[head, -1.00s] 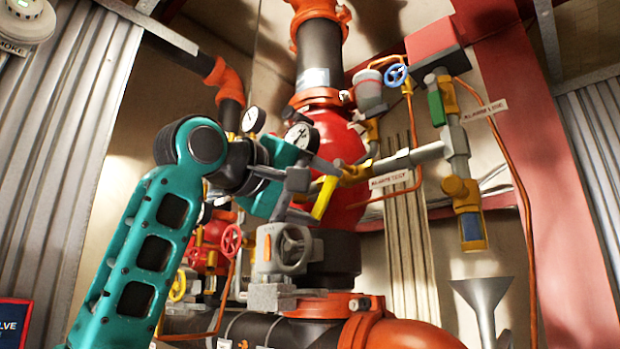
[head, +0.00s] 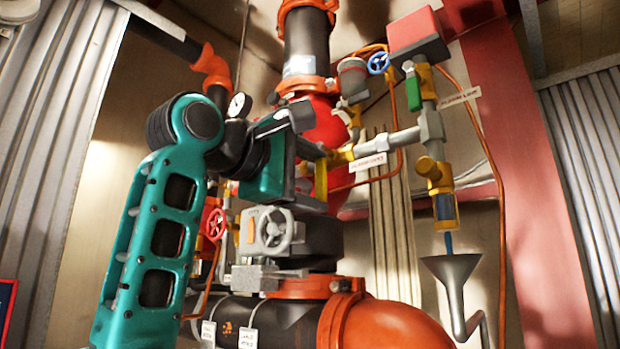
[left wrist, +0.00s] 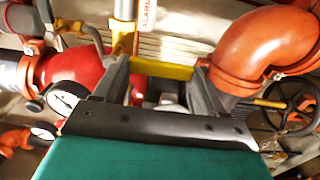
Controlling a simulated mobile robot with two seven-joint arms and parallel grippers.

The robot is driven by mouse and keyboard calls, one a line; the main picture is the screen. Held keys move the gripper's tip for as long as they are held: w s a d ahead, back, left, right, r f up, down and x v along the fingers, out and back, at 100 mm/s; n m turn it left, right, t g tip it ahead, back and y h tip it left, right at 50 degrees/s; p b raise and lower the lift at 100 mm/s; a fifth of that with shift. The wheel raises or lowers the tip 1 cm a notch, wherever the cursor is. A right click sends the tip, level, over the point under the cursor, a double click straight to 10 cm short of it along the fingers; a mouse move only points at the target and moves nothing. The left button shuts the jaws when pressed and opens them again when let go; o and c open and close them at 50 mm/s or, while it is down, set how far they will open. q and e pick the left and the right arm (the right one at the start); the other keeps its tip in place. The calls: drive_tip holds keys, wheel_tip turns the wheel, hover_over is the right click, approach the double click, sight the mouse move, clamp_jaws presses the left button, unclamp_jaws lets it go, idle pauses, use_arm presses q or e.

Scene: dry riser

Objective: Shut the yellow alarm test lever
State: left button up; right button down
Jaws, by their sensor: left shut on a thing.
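The yellow alarm test lever (head: 320,181) hangs roughly downward from a brass valve on the grey pipe, beside a white label (head: 367,162). My left gripper (head: 308,150) is at the lever, and its palm and fingers hide part of the valve. In the left wrist view the yellow lever (left wrist: 160,68) runs across between the two fingertips of my left gripper (left wrist: 158,72), which is shut on it. My right gripper is in neither view.
A pressure gauge (head: 239,105) and the red riser valve body (head: 325,125) are close by. A sight glass (head: 443,200) stands above a grey funnel (head: 450,275), with a blue stream between them.

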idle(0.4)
use_arm(q)
drive_tip(key=o, duration=1.2)
drive_tip(key=shift+o, duration=0.2)
drive_tip(key=b+v, duration=0.2)
drive_tip(key=v, duration=1.1)
drive_tip(key=shift+b, duration=0.35)
